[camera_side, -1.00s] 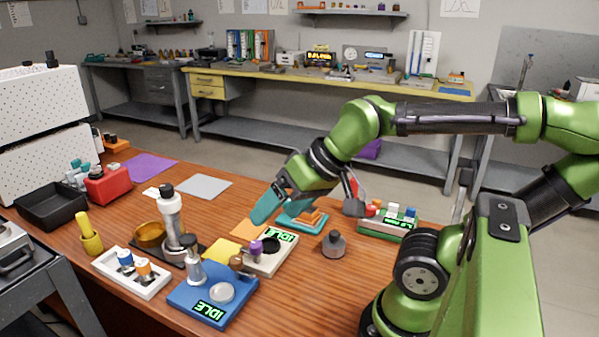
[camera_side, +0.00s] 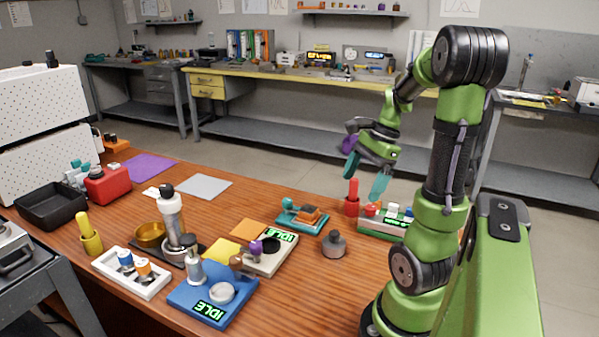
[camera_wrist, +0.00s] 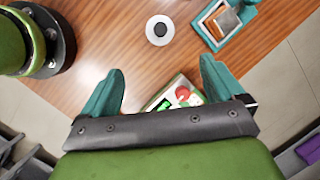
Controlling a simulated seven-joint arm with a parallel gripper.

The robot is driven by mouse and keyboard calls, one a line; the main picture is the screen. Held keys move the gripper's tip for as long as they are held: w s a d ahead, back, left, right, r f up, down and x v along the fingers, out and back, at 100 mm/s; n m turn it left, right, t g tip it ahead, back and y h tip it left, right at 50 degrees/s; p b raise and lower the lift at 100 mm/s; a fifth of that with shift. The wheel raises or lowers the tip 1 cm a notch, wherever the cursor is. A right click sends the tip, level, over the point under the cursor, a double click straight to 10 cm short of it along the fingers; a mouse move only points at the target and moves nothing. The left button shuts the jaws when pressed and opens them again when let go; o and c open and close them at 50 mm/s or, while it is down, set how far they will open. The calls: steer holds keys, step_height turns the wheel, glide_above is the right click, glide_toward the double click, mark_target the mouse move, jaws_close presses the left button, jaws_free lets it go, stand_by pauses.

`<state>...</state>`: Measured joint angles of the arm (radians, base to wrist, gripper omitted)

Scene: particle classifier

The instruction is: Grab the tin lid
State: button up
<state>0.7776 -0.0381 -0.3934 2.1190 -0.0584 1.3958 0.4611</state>
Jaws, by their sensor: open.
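A dark grey round piece with a knob on top, which looks like the tin lid (camera_side: 334,244), sits flat on the wooden table. In the wrist view the same lid (camera_wrist: 160,30) shows from above as a pale disc with a dark centre, ahead of the fingers. My gripper (camera_side: 364,177) has teal fingers and hangs above the back right of the table, higher than the lid and apart from it. In the wrist view my gripper (camera_wrist: 162,68) is open, with nothing between its fingers.
A teal stand (camera_side: 303,214) is behind the lid. A white IDLE device (camera_side: 270,254) and blue IDLE device (camera_side: 212,297) stand left. Table in front of the lid is clear.

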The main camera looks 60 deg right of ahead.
steer(key=m, duration=0.2)
glide_above(335, 232)
steer(key=s, duration=0.2)
steer(key=shift+y, duration=0.3)
steer(key=f, duration=0.9)
steer(key=shift+w+d+f, duration=0.1)
steer(key=shift+d, duration=0.15)
steer(key=shift+d+x, duration=0.25)
steer(key=shift+x, duration=1.25)
steer(key=shift+d+x, duration=0.2)
steer(key=shift+x, duration=1.25)
steer(key=shift+w+f, duration=0.1)
steer(key=shift+w, duration=0.05)
steer(key=shift+c, duration=0.3)
